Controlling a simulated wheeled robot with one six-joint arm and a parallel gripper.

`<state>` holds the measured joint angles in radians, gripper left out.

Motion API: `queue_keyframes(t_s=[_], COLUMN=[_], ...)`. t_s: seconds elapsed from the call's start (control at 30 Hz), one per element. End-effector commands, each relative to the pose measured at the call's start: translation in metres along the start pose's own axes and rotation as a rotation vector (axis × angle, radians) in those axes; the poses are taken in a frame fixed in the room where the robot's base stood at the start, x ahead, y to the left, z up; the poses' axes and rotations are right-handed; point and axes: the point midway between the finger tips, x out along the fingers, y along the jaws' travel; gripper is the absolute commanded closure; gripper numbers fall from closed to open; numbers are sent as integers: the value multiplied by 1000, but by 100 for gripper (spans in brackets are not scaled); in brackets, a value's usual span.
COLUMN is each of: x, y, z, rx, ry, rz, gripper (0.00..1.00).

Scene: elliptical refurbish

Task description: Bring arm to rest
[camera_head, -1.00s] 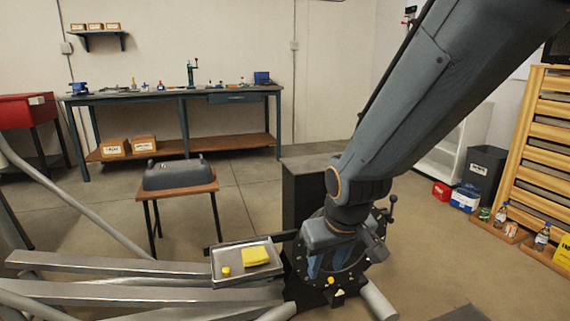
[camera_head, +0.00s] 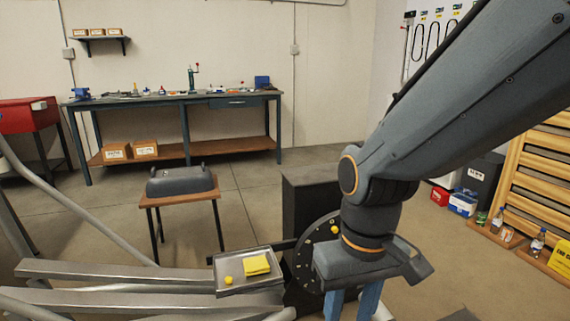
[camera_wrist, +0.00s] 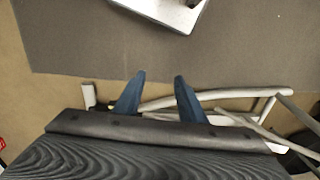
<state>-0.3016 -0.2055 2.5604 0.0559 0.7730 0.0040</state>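My gripper (camera_head: 352,303) hangs down at the lower right of the head view, in front of a dark round disc. Its two blue fingers stand apart, with their tips cut off by the lower picture edge. In the wrist view my gripper (camera_wrist: 157,78) shows both blue fingertips with a clear gap and nothing between them. Below them in that view is a grey mat (camera_wrist: 230,55) on the tan floor.
The black disc (camera_head: 308,262) with a yellow knob (camera_head: 334,229) stands just left of my wrist. A metal tray (camera_head: 232,288) holds a yellow cloth (camera_head: 256,265) and a small yellow piece (camera_head: 228,281). Silver tubes (camera_head: 120,270) of an elliptical frame run left. Wooden racking (camera_head: 545,165) stands right.

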Motion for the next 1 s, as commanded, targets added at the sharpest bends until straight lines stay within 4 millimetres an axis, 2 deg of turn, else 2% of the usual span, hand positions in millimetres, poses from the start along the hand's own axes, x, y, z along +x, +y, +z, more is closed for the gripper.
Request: queue_keyframes(t_s=[0.03,0.2,0.6,0.8,1.0], x=[-12,-40,-98,-110,-111], y=[4,22,66,79,82], z=[2,7,24,30,31], rx=[15,78,220,258,266], ry=[-3,-4,-6,-7,-7], rz=[2,12,31,36,37], gripper=[63,63,63,63,63])
